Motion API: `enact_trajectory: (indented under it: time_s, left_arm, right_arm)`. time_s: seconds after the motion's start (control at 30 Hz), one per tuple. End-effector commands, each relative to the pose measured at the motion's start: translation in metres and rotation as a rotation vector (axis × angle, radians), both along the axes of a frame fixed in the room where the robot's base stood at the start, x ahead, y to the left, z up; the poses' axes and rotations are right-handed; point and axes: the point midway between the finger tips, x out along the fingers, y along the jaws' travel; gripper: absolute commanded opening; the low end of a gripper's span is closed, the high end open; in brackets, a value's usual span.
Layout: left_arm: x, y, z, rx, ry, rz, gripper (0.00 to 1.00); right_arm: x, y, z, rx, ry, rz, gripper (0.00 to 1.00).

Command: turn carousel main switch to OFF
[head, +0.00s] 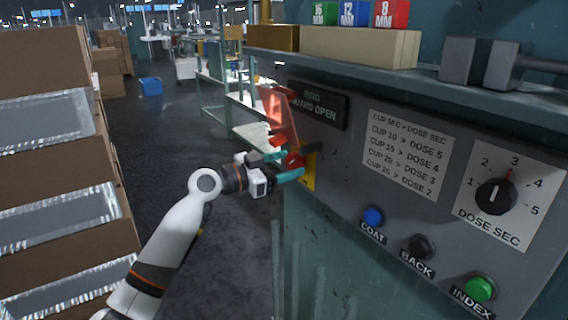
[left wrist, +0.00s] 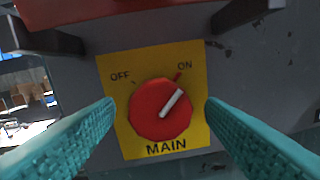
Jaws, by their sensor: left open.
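The main switch is a round red knob (left wrist: 160,108) on a yellow plate (left wrist: 150,60) marked OFF, ON and MAIN. Its white pointer line aims up and right at ON. In the head view the yellow plate (head: 309,184) shows at the left end of the grey panel, with the knob mostly hidden by the gripper. My left gripper (head: 284,165) is open in front of it. In the left wrist view its two teal fingers (left wrist: 160,125) stand to the left and right of the knob, with gaps on both sides. My right gripper is not in view.
A raised red flap (head: 279,112) stands just above the switch; dark brackets flank its red edge in the wrist view. The panel also has a dose dial (head: 496,196) and blue, black and green buttons (head: 480,288). Stacked cardboard boxes (head: 45,165) stand at left.

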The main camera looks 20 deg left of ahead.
Motion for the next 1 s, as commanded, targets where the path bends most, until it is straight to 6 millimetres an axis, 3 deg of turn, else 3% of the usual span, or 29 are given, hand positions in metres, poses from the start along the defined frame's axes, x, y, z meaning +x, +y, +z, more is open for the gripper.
enact_trajectory:
  time_s: [0.07,0.33,0.67,1.0]
  left_arm:
    - [0.0,0.0,0.0,0.0,0.0,0.0,0.62]
    - [0.0,0.0,0.0,0.0,0.0,0.0,0.19]
    - [0.0,0.0,-0.001,-0.04,0.031,0.001,0.19]
    - [0.0,0.0,-0.002,-0.229,0.177,0.001,0.19]
  right_arm:
    - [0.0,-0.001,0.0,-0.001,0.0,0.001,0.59]
    - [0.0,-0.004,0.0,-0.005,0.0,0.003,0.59]
    - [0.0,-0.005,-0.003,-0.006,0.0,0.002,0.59]
    - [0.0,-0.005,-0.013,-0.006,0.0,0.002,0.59]
